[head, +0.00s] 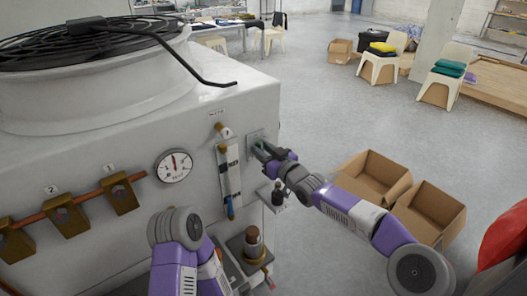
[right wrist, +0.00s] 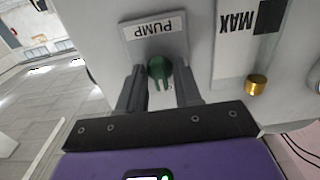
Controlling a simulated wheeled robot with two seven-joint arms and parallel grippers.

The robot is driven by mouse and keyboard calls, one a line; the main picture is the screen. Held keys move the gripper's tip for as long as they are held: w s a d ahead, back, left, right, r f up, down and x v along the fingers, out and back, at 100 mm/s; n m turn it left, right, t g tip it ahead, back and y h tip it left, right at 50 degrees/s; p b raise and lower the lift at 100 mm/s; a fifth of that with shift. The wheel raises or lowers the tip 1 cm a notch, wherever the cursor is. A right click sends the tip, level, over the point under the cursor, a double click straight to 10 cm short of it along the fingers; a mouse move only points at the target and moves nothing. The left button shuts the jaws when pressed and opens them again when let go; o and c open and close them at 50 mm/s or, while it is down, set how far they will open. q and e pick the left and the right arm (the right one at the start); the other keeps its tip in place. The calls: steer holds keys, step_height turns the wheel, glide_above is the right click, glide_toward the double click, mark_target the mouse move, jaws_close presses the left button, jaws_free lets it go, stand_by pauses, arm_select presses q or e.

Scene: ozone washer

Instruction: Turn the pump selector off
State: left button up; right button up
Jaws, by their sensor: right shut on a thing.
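The pump selector is a small green knob (right wrist: 160,71) on a grey plate labelled PUMP (right wrist: 153,29), upside down in the right wrist view. In the head view the plate (head: 254,136) is on the machine's front, right of the gauge. My right gripper (right wrist: 159,88) has a dark finger on each side of the knob and is shut on it. In the head view my right gripper (head: 262,151) reaches the plate from the right and hides most of the knob. My left arm shows at the bottom of the head view, but its gripper is out of view.
Left of the plate are a flow tube marked MAX (head: 229,170), a pressure gauge (head: 174,166) and brass valves (head: 119,193) on a copper pipe. Cardboard boxes (head: 429,208) stand on the floor at right. A red object (head: 504,238) is at the right edge.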

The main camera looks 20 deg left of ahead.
stand_by(0.5)
steer(key=o, duration=0.7)
steer(key=v, duration=0.7)
steer(key=shift+s+d, duration=0.2)
steer(key=shift+d, duration=0.1)
